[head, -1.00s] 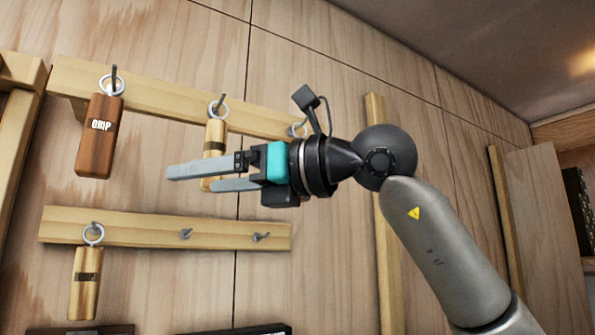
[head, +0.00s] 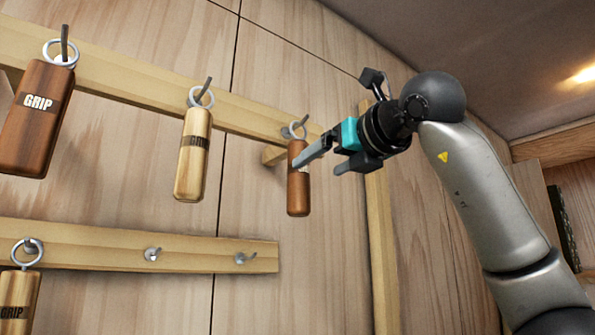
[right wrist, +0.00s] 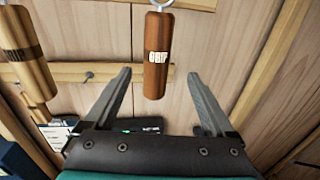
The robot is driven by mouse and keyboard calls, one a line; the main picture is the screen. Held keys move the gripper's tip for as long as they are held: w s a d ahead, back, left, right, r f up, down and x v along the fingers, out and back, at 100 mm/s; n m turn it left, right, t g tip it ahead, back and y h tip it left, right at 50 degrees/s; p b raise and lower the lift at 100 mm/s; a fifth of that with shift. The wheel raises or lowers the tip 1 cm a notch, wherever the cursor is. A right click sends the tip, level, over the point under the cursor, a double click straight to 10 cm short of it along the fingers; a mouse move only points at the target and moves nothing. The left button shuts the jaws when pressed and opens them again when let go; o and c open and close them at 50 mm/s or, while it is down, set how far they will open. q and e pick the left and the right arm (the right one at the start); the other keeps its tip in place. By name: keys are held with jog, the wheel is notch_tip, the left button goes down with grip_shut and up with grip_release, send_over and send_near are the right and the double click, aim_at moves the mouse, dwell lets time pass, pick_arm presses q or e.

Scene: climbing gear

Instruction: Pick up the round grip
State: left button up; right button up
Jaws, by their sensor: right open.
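A dark brown, cylinder-like grip (head: 298,188) hangs by a metal ring from the right hook of the upper wooden rail. My right gripper (head: 318,165) is open, and one finger crosses in front of this grip in the head view. In the right wrist view the same grip (right wrist: 157,62) hangs upright, ahead of the gap between the open fingers (right wrist: 160,76). The jaws are not closed on it. Its depth relative to the fingertips is hard to tell. My left gripper is not in view.
A larger dark block-shaped grip (head: 38,118) and a light wood grip (head: 193,155) hang on the upper rail (head: 150,85). Another light grip (head: 18,300) hangs on the lower rail (head: 100,247), beside two empty hooks. A wooden post (head: 379,240) stands to the right.

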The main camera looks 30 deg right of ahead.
aim_at(304, 174)
jog(key=w, duration=0.2)
jog(key=shift+w+p, duration=0.3)
jog(key=shift+w, duration=0.05)
jog(key=shift+w+d, duration=0.1)
jog(key=shift+w, duration=0.35)
jog(key=w+p, duration=0.2)
jog(key=w, duration=0.2)
jog(key=shift+w, duration=0.15)
jog(key=shift+w+p, duration=0.3)
jog(key=shift+p, duration=0.05)
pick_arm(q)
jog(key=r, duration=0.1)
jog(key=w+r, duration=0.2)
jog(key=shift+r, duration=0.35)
pick_arm(e)
jog(key=shift+f, duration=0.1)
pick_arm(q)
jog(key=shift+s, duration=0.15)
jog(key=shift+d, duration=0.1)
pick_arm(e)
grip_shut()
